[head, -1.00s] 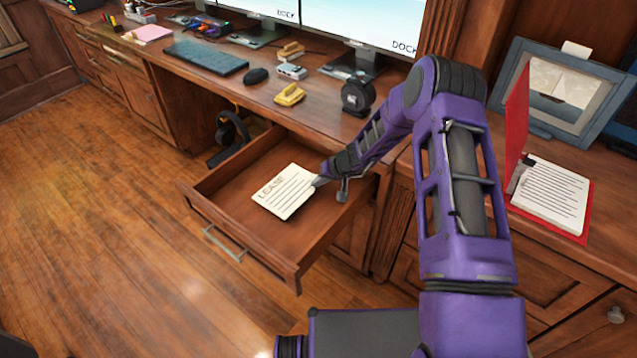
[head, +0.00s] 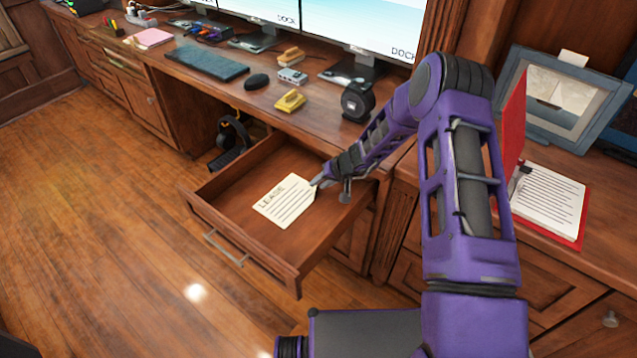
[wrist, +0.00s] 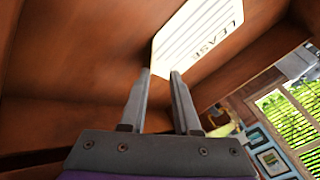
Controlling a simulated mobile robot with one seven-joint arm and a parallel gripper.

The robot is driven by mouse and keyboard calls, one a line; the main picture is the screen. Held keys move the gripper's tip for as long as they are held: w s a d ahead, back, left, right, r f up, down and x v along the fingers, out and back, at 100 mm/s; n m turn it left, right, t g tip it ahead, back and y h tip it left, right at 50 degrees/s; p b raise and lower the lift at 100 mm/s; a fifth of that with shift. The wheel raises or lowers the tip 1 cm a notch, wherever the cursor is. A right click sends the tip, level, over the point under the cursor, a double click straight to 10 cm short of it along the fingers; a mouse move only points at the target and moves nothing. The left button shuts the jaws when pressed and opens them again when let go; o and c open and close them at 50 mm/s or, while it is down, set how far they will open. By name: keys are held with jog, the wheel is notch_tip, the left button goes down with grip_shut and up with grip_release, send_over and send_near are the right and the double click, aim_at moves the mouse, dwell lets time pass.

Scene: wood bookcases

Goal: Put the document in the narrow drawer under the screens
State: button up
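The document (head: 284,202), a cream sheet headed "LEASE", lies inside the pulled-out narrow drawer (head: 240,238) under the desk top. It appears flat on the drawer floor, near the middle. In the wrist view the document (wrist: 197,38) shows just beyond my fingertips. My gripper (head: 318,183) is inside the drawer, at the document's right edge. In the wrist view the fingers of my gripper (wrist: 160,72) are apart with a gap between them. The document's near corner is close to the gap, but the fingers do not pinch it.
The screens (head: 350,25) stand on the desk above the drawer. The floor at left is clear.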

jog(key=v, duration=1)
jog(key=shift+d, duration=0.15)
jog(key=shift+r, duration=0.1)
